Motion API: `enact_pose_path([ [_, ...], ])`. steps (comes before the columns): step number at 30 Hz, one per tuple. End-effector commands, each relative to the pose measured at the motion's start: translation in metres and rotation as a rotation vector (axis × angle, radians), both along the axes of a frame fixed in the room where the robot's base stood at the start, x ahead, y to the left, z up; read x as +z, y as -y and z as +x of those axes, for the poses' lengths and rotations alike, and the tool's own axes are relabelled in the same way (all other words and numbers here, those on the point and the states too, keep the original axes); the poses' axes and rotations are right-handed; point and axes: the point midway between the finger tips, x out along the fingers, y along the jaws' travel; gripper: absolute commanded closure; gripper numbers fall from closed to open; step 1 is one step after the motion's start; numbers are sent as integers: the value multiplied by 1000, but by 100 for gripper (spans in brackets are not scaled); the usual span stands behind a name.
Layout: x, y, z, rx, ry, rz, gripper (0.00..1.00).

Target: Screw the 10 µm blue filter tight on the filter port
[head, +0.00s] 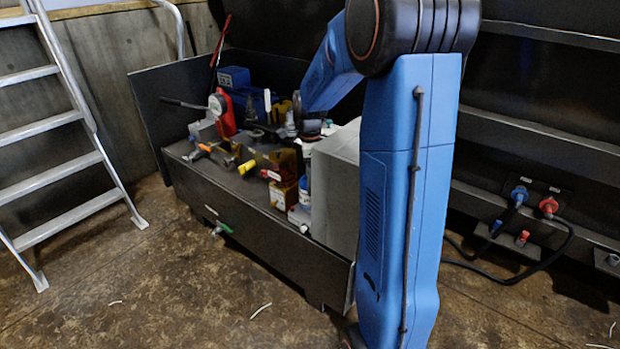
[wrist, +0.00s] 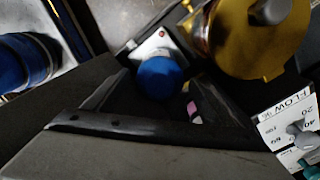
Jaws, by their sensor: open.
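My gripper (head: 311,127) hangs over the back right of the bench in the head view, small and dark, among the parts there. Its jaws are apart, and I see nothing held between them. A round blue cap (wrist: 160,77) shows near the middle of the wrist view, in front of a pale square plate with a red dot. It may be the blue filter, but no 10 µm marking is readable. I cannot make out the filter port or any thread in either view.
A grey box (head: 336,185) stands at the bench's right end. A gold disc (wrist: 262,38) and a flow scale (wrist: 290,125) crowd the wrist view's right. A red-handled tool (head: 222,112), a blue case (head: 233,77) and small boxes clutter the dark bench (head: 260,233). The front floor is mostly clear.

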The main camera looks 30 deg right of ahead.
Motion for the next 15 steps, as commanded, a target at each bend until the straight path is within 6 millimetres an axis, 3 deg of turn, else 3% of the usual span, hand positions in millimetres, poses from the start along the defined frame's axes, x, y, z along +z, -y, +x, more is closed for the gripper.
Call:
enact_pose_path([
  [5,0,0,0,69,0,0,23],
  [15,0,0,0,398,0,0,23],
])
